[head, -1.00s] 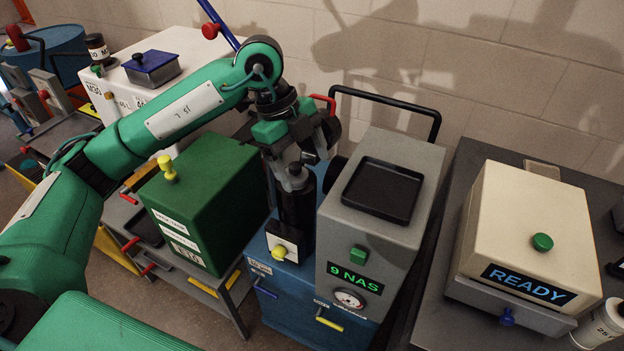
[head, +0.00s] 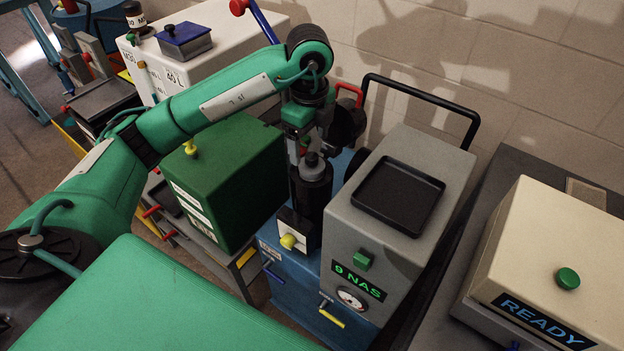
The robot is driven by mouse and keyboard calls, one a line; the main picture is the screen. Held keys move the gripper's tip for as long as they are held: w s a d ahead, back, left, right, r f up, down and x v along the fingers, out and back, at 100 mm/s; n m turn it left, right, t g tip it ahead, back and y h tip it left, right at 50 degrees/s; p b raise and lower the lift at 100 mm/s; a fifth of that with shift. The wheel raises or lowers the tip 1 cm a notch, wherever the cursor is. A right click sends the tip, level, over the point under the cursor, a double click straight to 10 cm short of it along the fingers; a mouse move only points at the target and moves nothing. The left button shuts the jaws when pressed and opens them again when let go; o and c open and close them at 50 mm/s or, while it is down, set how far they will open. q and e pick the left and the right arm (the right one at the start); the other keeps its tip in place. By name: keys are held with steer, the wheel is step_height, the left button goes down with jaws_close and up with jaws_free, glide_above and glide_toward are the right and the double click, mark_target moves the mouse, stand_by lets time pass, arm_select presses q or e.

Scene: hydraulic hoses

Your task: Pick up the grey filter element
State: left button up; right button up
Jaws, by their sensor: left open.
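A grey knob-like top (head: 313,161), which looks like the grey filter element, shows at the mouth of a black upright canister (head: 313,200). The canister stands on a blue cabinet, and its wall hides anything lower down. My left gripper (head: 305,148) is open and points down just above and beside this grey top. I cannot tell whether its fingers touch it. My right gripper is not in view.
A grey unit marked 9 NAS (head: 359,276) with a black tray (head: 398,196) on top stands close right of the canister. A green box (head: 230,180) stands close left. A cream READY box (head: 560,250) is at the far right.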

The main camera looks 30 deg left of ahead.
mark_target(312, 155)
arm_select(q)
steer(key=shift+f, duration=0.75)
steer(key=f+p, duration=0.2)
steer(key=f, duration=0.1)
steer(key=shift+d+f, duration=0.2)
steer(key=shift+f, duration=0.65)
steer(key=c, duration=1.5)
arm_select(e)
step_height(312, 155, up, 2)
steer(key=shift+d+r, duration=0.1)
arm_select(q)
steer(key=shift+r, duration=0.15)
